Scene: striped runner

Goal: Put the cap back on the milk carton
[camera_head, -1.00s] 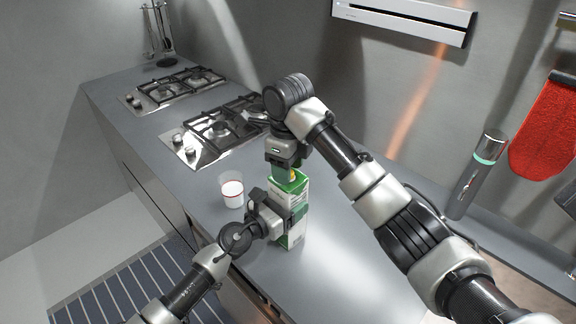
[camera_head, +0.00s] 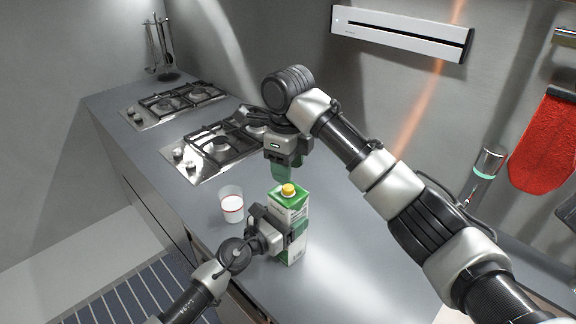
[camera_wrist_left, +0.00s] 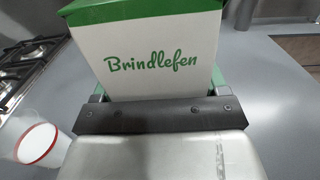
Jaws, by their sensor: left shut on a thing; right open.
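The milk carton (camera_head: 290,202), green and white, stands upright on the grey counter. A yellow cap (camera_head: 288,190) sits on its top. My left gripper (camera_head: 284,228) is shut on the carton's body from the left. In the left wrist view the carton (camera_wrist_left: 150,60) fills the space in front of the gripper, with "Brindlefen" printed on its white side; its top is out of that view. My right gripper (camera_head: 281,172) is open and empty, pointing down just above the cap and apart from it.
A glass of milk (camera_head: 231,204) with a red band stands left of the carton; it also shows in the left wrist view (camera_wrist_left: 38,143). Two gas hobs (camera_head: 215,145) lie behind. A grey bottle with a teal ring (camera_head: 484,175) stands at the right. The counter right of the carton is clear.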

